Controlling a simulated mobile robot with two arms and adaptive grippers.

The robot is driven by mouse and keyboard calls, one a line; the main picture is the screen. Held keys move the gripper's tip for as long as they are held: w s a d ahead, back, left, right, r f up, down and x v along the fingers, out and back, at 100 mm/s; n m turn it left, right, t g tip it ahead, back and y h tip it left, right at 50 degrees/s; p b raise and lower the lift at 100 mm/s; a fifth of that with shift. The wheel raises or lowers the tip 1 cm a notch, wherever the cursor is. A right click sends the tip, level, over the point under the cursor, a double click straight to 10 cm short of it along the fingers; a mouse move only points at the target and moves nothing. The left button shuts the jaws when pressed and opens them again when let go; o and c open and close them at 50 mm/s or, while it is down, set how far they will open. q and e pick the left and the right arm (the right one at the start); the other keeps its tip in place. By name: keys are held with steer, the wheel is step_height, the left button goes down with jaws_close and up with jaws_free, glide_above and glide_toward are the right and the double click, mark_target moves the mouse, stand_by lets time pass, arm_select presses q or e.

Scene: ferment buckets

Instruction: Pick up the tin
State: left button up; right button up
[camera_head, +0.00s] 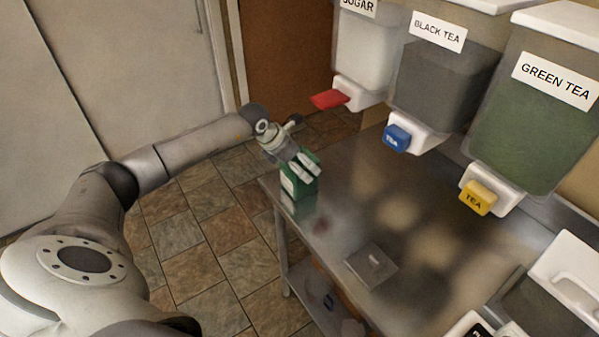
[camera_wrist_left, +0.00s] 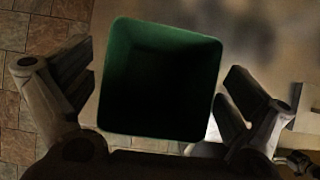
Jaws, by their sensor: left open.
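The tin is a green, square, open-topped container with a pale label (camera_head: 289,187). It stands on the left end of the metal table, near the edge. In the left wrist view I look down into the tin (camera_wrist_left: 119,80), and its inside is dark. My left gripper (camera_head: 309,170) is over the tin, its fingers at the tin's upper part in the head view. In the left wrist view the open fingers of the left gripper (camera_wrist_left: 160,92) lie on either side of the tin, with a gap at each side. My right gripper is not in view.
The metal table (camera_head: 345,215) holds a small flat square lid (camera_head: 371,267) to the right of the tin. Dispensers labelled sugar (camera_head: 365,50), black tea (camera_head: 435,85) and green tea (camera_head: 530,130) hang above, with red, blue and yellow taps. Tiled floor lies left of the table.

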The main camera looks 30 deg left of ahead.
arm_select(q)
steer(key=shift+c, duration=1.3)
steer(key=c, duration=1.3)
